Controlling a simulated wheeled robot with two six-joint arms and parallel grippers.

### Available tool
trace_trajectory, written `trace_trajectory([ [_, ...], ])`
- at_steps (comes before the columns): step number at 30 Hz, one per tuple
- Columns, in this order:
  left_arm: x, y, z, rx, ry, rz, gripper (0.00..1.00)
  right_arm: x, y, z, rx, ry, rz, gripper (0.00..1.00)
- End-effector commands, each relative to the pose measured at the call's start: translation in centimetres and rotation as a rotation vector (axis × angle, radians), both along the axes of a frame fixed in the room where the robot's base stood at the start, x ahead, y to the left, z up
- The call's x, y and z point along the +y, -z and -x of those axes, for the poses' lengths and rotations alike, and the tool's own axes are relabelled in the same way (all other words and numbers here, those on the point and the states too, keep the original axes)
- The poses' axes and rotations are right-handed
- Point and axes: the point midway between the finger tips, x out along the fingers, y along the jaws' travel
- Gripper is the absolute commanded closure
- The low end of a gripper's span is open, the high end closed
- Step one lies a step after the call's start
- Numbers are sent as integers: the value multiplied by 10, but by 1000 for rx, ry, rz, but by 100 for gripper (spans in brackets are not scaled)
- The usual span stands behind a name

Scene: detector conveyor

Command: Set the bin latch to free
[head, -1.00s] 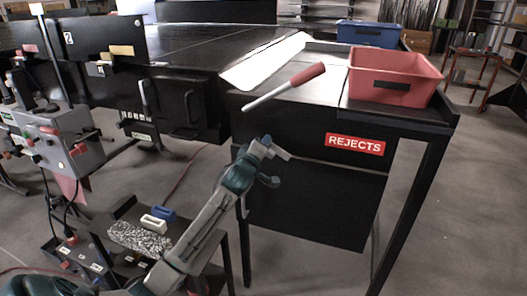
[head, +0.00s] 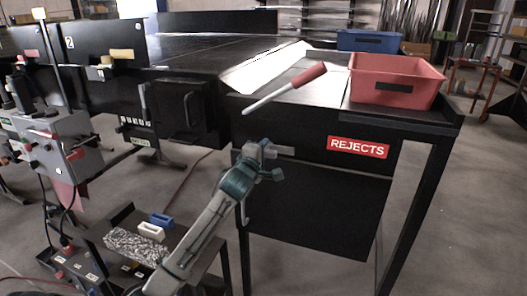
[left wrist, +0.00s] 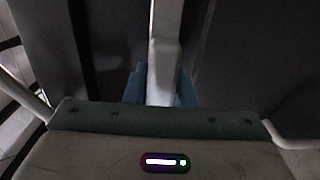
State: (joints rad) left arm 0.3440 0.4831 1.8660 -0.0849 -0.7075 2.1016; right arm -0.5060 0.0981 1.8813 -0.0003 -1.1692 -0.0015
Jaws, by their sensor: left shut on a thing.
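The bin latch shows as a short pale grey bar (head: 285,150) on the black front panel, left of the REJECTS label (head: 358,147). In the head view it lies close to level, and its left end is hidden by my gripper. My left gripper (head: 266,163) is at that left end, shut on it. In the left wrist view the pale bar (left wrist: 164,50) runs down between the two blue fingertips (left wrist: 161,88), which close on it from both sides. My right gripper is in neither view.
A red bin (head: 397,82) stands on the table top at right. A small stand (head: 135,243) with a blue and a white block is at lower left. A grey control box (head: 62,145) stands at far left.

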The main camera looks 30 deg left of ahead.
Motion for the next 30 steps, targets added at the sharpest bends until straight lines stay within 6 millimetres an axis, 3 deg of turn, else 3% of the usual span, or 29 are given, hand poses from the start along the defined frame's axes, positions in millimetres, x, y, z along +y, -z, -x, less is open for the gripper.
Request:
trace_trajectory([
  [8, 0, 1, 0, 2, 0, 6, 100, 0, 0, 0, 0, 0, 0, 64],
  [9, 0, 1, 0, 2, 0, 6, 75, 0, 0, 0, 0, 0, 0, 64],
  [12, 0, 1, 0, 2, 0, 6, 58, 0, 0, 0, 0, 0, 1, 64],
  [23, -1, 1, 6, 1, 0, 2, 58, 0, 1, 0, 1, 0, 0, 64],
  [26, -4, 2, 19, 1, 1, -1, 58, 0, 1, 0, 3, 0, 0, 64],
  [30, -11, 2, 46, 1, 2, -1, 58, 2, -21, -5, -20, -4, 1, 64],
])
